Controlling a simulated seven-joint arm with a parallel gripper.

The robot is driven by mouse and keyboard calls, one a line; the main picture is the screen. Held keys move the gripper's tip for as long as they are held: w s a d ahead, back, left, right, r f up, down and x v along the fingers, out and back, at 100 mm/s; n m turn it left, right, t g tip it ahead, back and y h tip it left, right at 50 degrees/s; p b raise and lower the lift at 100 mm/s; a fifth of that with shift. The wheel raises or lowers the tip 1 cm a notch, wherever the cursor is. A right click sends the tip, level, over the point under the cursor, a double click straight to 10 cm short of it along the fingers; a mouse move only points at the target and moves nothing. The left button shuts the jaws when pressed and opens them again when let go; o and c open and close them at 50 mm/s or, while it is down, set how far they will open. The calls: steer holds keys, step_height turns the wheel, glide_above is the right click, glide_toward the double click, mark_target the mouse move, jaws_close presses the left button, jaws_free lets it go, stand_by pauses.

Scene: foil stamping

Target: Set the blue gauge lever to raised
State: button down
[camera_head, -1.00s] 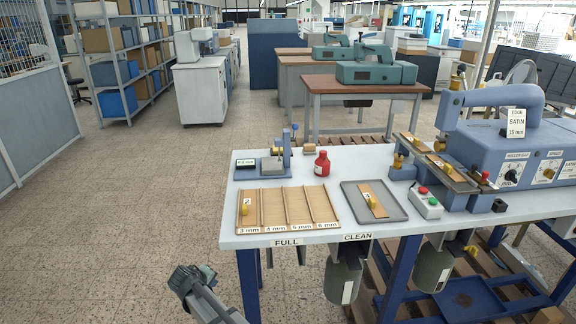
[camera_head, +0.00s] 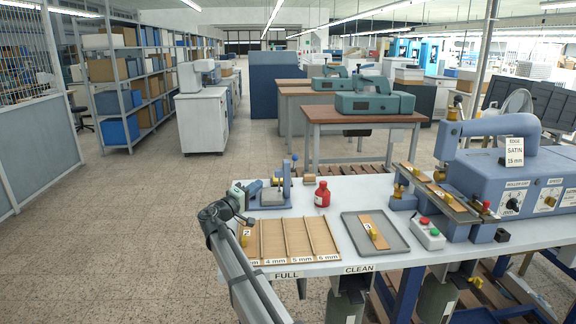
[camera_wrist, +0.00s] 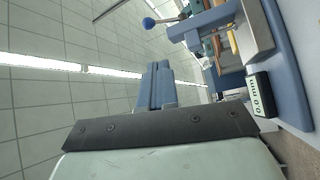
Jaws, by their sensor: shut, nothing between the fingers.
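The thickness gauge (camera_head: 272,196) stands at the back left of the bench. Its lever's blue ball (camera_head: 294,158) shows beside the top of the upright. In the wrist view the blue ball (camera_wrist: 149,22) sits at the end of a thin rod that sticks out from the gauge frame. My gripper (camera_head: 252,196) is over the left end of the bench, left of the gauge, and hides its display in the head view. In the wrist view my gripper's fingers (camera_wrist: 157,82) are together, empty and apart from the ball. The display (camera_wrist: 262,94) reads 0.0 mm there.
A strip rack (camera_head: 287,240) lies in front of the gauge. A red bottle (camera_head: 322,194) and a small wooden block (camera_head: 309,179) stand to its right. A grey tray (camera_head: 353,228) and the blue stamping machine (camera_head: 490,175) are farther right.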

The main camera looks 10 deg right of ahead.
mark_target(293, 159)
steer(key=shift+d+r+h, duration=0.2)
steer(key=shift+d+r, duration=0.05)
steer(key=shift+d, duration=0.35)
steer(key=shift+d+r+h, duration=0.2)
steer(key=shift+d+r, duration=0.05)
steer(key=shift+d, duration=0.35)
steer(key=x, duration=1.4)
